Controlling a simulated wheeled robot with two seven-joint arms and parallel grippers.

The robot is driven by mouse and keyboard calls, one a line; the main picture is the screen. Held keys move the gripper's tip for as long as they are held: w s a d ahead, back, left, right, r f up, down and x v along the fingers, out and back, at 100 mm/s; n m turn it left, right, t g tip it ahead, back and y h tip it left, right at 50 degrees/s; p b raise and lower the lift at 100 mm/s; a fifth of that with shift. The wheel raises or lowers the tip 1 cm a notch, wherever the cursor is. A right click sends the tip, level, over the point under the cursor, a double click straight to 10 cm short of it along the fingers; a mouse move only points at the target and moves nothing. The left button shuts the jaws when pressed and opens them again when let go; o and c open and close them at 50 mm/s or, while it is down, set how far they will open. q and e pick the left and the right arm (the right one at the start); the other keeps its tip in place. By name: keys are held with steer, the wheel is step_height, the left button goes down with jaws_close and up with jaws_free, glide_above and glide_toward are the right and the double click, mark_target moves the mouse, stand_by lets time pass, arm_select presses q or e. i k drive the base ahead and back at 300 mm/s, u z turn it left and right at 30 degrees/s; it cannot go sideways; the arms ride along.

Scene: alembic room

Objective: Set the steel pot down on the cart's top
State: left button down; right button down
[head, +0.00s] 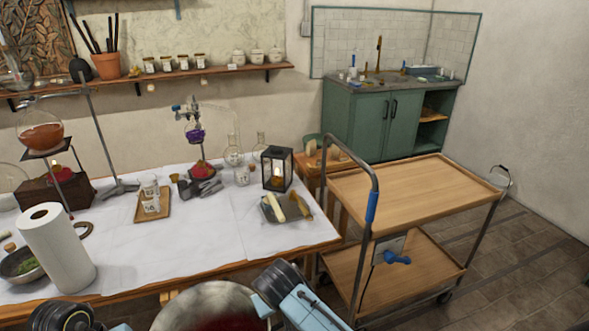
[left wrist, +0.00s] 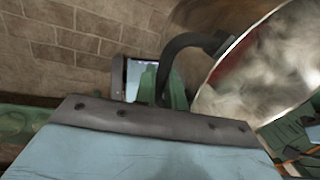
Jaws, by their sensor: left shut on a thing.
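The steel pot (head: 170,312) is at the bottom edge of the head view, in front of the table, with dark red contents; its lower part is cut off. In the left wrist view the pot's rim (left wrist: 222,68) is at the upper right, with steam or haze over it. My left gripper (left wrist: 163,88) is shut on the pot's dark curved handle (left wrist: 190,42). My right gripper (head: 268,306) is at the pot's right side, its fingers hidden. The cart (head: 420,192) stands to the right, its wooden top bare.
The cart's push handle (head: 373,180) rises at its left end, near the table (head: 190,250). The table holds a lantern (head: 277,168), a tray with candles (head: 285,208), a paper roll (head: 55,245) and glassware. Floor is open right of the cart. A green sink cabinet (head: 370,122) stands behind.

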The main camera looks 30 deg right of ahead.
mark_target(412, 188)
steer(key=u, duration=2.65)
steer(key=k, duration=2.55)
